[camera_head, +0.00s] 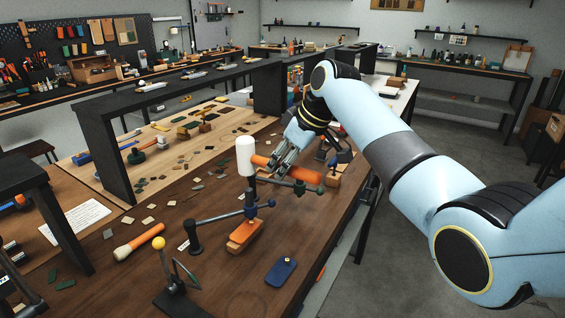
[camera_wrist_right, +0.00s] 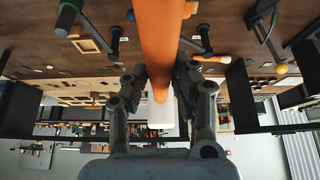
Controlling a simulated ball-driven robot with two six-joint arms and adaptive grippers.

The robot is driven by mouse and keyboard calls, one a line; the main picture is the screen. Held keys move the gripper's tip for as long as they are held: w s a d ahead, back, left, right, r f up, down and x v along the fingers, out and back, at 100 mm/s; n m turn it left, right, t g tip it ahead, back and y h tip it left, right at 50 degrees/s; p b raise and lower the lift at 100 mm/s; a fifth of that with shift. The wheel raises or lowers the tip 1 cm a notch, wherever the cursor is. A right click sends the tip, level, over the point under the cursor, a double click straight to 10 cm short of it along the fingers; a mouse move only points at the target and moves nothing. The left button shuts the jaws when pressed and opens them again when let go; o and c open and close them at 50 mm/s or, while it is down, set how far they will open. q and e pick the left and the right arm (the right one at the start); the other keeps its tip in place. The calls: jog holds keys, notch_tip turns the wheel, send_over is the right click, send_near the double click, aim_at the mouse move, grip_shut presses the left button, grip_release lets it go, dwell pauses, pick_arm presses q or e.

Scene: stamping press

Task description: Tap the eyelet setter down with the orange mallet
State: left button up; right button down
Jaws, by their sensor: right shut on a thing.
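The orange mallet has a white head (camera_head: 246,155) and an orange handle (camera_head: 302,174). My right gripper (camera_head: 279,164) is shut on the handle, which runs through the right wrist view (camera_wrist_right: 157,40) with the white head (camera_wrist_right: 161,114) beyond the fingers. The eyelet setter looks to be the dark upright rod (camera_head: 251,188) just below the head, held by a blue-knobbed arm on a black post (camera_head: 194,238). An orange block (camera_head: 244,235) lies beneath it. I cannot tell whether head and rod touch. My left gripper is not in view.
A similar stand with green knobs (camera_head: 299,187) is close to the mallet handle. An orange tool with a pale end (camera_head: 139,242), a yellow-knobbed lever (camera_head: 159,243) and a dark blue plate (camera_head: 281,271) are on the bench. A black frame (camera_head: 106,160) crosses the left side.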

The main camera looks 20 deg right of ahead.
jog(key=f, duration=0.4)
jog(key=shift+s+f, duration=0.2)
jog(key=shift+f, duration=0.2)
jog(key=shift+g, duration=0.3)
jog(key=shift+w+r, duration=0.2)
jog(key=shift+r, duration=1.1)
jog(key=shift+w+r, duration=0.15)
jog(key=shift+r, duration=1.15)
jog(key=shift+s+f, duration=0.1)
notch_tip(320, 180, down, 6)
jog(key=r, duration=0.1)
notch_tip(320, 180, up, 8)
jog(key=shift+f, duration=0.1)
